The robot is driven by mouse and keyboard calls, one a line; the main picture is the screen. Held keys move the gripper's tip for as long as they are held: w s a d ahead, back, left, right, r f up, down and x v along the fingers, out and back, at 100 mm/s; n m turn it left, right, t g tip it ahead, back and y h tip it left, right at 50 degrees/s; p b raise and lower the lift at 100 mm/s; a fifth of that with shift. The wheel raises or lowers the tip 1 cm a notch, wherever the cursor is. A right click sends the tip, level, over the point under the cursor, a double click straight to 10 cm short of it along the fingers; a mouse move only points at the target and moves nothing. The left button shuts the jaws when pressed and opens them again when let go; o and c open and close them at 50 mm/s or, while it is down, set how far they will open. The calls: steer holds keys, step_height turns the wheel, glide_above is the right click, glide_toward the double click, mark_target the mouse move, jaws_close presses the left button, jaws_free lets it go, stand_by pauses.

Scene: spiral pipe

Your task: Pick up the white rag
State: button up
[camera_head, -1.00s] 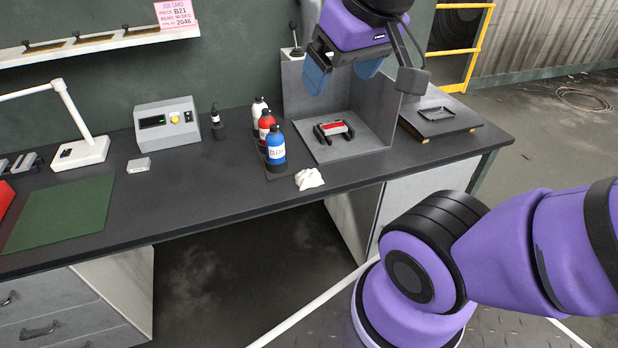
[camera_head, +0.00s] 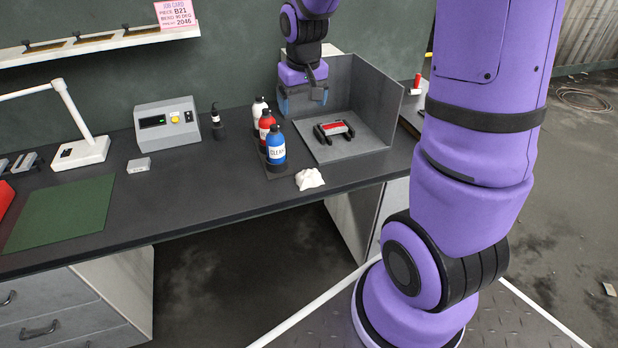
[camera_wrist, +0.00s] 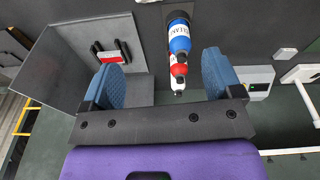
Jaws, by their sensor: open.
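The white rag (camera_head: 309,179) lies crumpled on the dark workbench near its front edge, just in front of the blue bottle and left of the grey open-sided box. My gripper (camera_head: 303,100) is above the back of the bench, over the left rear of the grey box, well behind and above the rag. In the wrist view my gripper (camera_wrist: 165,85) shows its two blue fingers wide apart with nothing held between them.
Blue (camera_head: 275,147), red (camera_head: 266,124) and white (camera_head: 259,109) bottles stand in a row behind the rag. The grey box (camera_head: 372,100) holds a red and black part (camera_head: 334,130). A control unit (camera_head: 167,122) and lamp (camera_head: 82,150) stand left.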

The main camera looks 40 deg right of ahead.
steer(key=m+g, duration=0.1)
steer(key=g, duration=0.1)
glide_above(309, 171)
step_height(309, 171, down, 16)
steer(key=shift+y, duration=0.3)
steer(key=f, duration=0.5)
steer(key=shift+w+d+f, duration=0.1)
steer(key=shift+w+f, duration=0.2)
steer(key=f, duration=0.4)
steer(key=shift+s+f, duration=0.1)
steer(key=shift+s, duration=0.3)
steer(key=shift+f, duration=0.75)
steer(key=c, duration=1)
steer(key=shift+r, duration=0.15)
